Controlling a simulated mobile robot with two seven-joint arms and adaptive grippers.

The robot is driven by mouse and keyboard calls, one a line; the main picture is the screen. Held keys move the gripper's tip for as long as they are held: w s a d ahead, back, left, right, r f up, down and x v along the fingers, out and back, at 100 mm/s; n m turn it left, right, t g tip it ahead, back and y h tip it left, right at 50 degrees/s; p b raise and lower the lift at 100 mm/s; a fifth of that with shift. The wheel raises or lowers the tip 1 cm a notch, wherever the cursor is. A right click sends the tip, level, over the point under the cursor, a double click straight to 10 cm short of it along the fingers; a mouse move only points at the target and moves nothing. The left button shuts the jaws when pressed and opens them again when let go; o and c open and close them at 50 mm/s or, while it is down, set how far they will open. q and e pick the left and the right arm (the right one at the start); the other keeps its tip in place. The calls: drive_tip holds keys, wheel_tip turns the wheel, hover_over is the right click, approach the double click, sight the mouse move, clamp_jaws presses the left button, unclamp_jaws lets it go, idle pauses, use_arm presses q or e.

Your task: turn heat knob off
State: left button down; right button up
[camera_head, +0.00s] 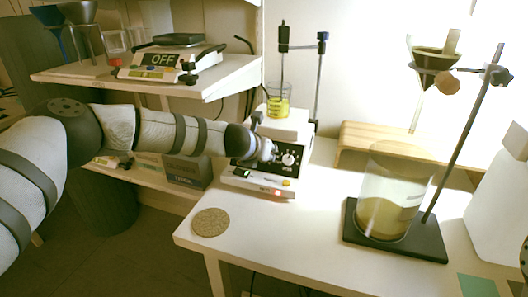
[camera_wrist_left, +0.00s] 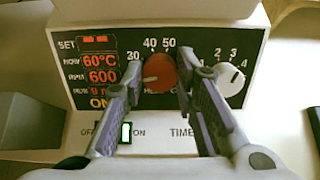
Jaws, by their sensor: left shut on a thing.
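The hot plate stirrer (camera_head: 292,132) stands on the white bench, and its front panel (camera_wrist_left: 100,50) fills the top of the left wrist view. The red heat knob (camera_wrist_left: 160,70) has a pale pointer line aimed left, near the 30 mark. My left gripper (camera_wrist_left: 160,82) is shut on this knob, one finger on each side; in the head view the gripper (camera_head: 272,150) hides the knob. The display reads 60°C, 600 rpm and ON. A green-lit switch (camera_wrist_left: 126,132) sits below. The white knob (camera_wrist_left: 230,79) is to the right.
A yellow beaker (camera_head: 278,106) stands on the stirrer. A large glass beaker (camera_head: 390,190) stands on a dark stand base at right. A round cork mat (camera_head: 210,222) lies in front. A shelf at left holds a scale reading OFF (camera_head: 163,59).

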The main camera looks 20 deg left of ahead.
use_arm(q)
drive_tip(key=c, duration=1.3)
unclamp_jaws()
drive_tip(key=v, duration=1.2)
